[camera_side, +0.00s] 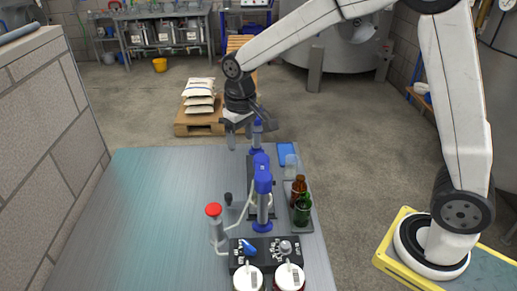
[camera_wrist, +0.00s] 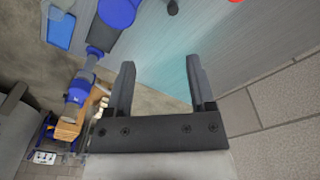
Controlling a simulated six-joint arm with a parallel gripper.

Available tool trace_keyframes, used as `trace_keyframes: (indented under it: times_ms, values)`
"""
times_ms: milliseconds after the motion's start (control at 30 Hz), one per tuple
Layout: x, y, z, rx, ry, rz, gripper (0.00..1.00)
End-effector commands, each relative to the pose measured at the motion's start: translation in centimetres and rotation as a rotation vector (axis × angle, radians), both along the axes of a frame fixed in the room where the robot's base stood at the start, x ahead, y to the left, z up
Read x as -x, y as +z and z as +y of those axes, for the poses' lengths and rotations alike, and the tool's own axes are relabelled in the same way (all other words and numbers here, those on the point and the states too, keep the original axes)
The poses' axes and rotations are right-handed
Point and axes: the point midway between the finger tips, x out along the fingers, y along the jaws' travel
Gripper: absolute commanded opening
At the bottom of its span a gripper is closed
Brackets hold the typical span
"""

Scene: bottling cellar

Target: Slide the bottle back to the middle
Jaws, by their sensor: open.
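A brown bottle (camera_side: 298,190) and a green bottle (camera_side: 303,210) stand upright, close together, on a dark tray (camera_side: 299,228) at the right side of the metal table (camera_side: 160,215). A blue-and-grey bottling device (camera_side: 263,205) stands left of them; I cannot tell whether a bottle is inside it. My gripper (camera_side: 239,141) hangs over the far end of the table, beyond and left of the two bottles. Its jaws are apart and empty, which the wrist view (camera_wrist: 159,68) also shows. No bottle shows clearly in the wrist view.
A blue flat object (camera_side: 287,153) and a clear cup (camera_side: 290,166) are at the table's far right. A red-capped post (camera_side: 215,226) and two white-lidded jars (camera_side: 248,279) stand nearer. The table's left half is clear; a block wall (camera_side: 45,120) borders it.

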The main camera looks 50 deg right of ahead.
Motion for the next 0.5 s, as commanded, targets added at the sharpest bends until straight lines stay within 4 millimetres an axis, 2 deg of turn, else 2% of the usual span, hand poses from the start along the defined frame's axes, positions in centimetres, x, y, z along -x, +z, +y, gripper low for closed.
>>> trace_keyframes:
  times_ms: [133, 500]
  values:
    - [-1.7, -0.4, 0.9, 0.005, 0.001, 0.02, 0.7]
    - [-4.3, -1.2, 2.4, 0.016, -0.001, 0.056, 0.7]
